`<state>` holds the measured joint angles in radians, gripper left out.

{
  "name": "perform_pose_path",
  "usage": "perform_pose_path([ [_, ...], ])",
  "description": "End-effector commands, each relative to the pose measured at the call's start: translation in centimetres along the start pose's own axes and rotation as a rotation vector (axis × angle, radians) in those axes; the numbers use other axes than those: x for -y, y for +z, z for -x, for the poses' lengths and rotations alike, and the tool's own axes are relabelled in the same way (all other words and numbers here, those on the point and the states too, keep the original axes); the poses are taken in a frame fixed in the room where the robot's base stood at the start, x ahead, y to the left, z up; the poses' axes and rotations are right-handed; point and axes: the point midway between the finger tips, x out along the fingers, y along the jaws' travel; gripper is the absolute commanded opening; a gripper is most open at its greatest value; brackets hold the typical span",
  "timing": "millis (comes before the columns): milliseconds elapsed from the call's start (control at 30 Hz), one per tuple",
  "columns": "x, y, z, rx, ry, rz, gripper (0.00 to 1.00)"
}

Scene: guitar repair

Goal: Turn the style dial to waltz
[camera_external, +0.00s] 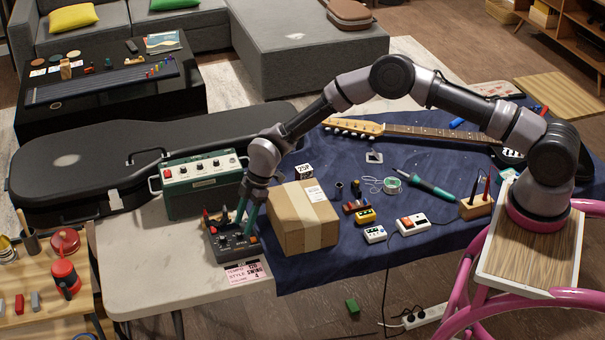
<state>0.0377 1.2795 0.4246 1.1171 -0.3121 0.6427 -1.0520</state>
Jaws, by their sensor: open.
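A small dark box with dials (226,254) stands on the pale table, left of the cardboard box. Several small knobs and coloured parts show on its top; which one is the style dial is too small to tell. A pink card (245,273) at its front edge reads what looks like tempo 120, style swing, and a third line ending in 4. My gripper (244,227) points down over the box's right half, its two teal fingers apart. The fingers hide part of the top, and I cannot tell whether they touch a knob.
A cardboard box (292,232) stands close to the right of my gripper. A green amplifier (190,187) stands behind left, before a black guitar case (60,165). A guitar neck (430,134), pedals (411,224) and tools lie on the blue cloth (350,258). The table's front left (150,285) is clear.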

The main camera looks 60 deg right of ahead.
Motion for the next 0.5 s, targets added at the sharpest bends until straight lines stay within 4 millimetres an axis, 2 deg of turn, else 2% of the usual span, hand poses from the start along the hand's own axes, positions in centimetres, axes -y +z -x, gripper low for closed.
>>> perform_pose_path([
  [33,0.0,0.0,-0.9,0.000,0.000,-0.001,0.52],
  [200,0.0,0.0,-2.4,0.000,0.000,0.000,0.52],
  [500,0.0,0.0,-2.7,0.000,0.001,-0.001,0.52],
])
